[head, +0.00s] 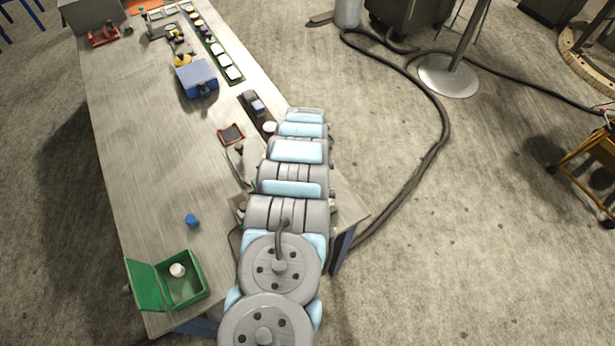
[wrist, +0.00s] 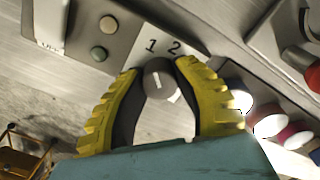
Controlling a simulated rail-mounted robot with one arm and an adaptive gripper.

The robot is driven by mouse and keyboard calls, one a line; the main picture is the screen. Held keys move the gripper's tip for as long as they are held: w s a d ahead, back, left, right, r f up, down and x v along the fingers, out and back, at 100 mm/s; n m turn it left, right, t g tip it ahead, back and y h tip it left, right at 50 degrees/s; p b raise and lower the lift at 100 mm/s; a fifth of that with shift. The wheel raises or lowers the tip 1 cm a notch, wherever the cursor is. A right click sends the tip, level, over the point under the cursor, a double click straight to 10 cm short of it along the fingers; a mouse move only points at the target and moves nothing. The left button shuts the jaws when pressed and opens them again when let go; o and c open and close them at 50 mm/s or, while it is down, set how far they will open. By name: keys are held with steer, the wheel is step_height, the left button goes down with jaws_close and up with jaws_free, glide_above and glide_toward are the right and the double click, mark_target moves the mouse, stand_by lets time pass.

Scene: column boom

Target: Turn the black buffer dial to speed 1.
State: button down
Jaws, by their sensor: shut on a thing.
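In the wrist view, my gripper (wrist: 159,69) has its two yellow fingers closed around the dark, round buffer dial (wrist: 160,82), one fingertip on each side. The dial carries a short white line that stands nearly upright in the picture, its upper end leaning slightly toward the 1. A light panel (wrist: 190,50) bears the printed figures 1 and 2 just above the dial, the 1 on the left. In the head view, my arm hides the dial and my gripper.
In the wrist view, a green button (wrist: 99,54) and a pale button (wrist: 108,24) sit left of the dial. Several coloured round pads (wrist: 271,124) lie to the right. In the head view, a green box (head: 184,290) and a blue object (head: 191,221) stand on the bench (head: 150,180).

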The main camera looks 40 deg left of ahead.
steer(key=shift+f, duration=0.1)
stand_by(0.4)
steer(key=c, duration=0.7)
jaws_free()
steer(key=shift+r, duration=0.2)
steer(key=shift+w+r, duration=0.1)
steer(key=shift+r, duration=1.5)
step_height(320, 180, up, 8)
steer(key=shift+r, duration=0.25)
